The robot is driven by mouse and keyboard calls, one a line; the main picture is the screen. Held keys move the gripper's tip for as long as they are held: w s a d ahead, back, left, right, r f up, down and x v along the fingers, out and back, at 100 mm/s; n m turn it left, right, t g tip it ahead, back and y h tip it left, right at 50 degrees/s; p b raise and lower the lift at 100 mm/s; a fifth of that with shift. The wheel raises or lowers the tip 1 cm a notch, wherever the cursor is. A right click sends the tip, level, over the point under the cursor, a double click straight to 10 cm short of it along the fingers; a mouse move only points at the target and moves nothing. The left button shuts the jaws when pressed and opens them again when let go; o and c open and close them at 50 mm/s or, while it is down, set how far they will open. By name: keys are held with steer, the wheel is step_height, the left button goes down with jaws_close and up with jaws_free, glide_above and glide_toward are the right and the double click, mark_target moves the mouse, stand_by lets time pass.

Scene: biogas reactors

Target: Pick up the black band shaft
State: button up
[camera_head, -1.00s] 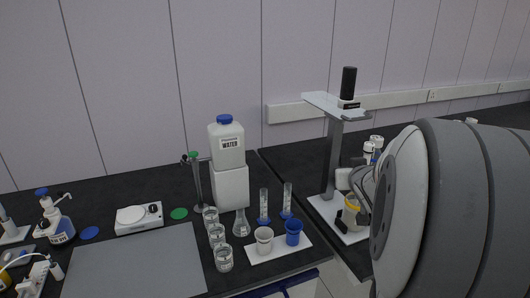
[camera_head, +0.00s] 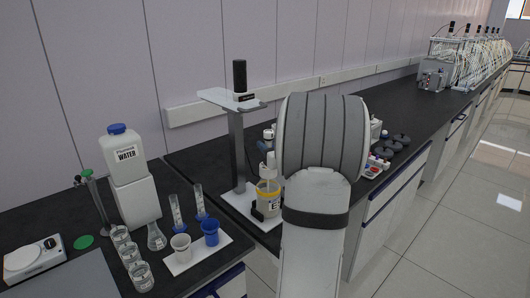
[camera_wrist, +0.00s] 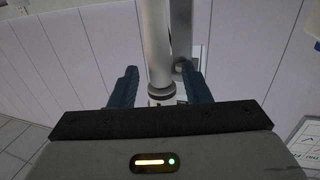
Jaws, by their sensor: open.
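In the wrist view a pale grey shaft (camera_wrist: 157,42) runs down from the top edge, with a black band near its lower end. My gripper (camera_wrist: 160,70) is open, its two dark fingers on either side of the shaft's lower part. I see gaps between the shaft and the fingers; I cannot tell how far its end is in depth. In the head view my arm hides my gripper, and I cannot make out the shaft there for sure.
A stand (camera_head: 237,150) with a black motor (camera_head: 239,75) on top rises left of my arm. A water canister (camera_head: 124,153), beakers (camera_head: 128,255) and a white tray (camera_head: 190,258) with two cups are further left.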

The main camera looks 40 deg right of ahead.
steer(key=shift+w+d, duration=0.1)
steer(key=shift+w, duration=0.55)
steer(key=shift+c, duration=0.5)
jaws_close()
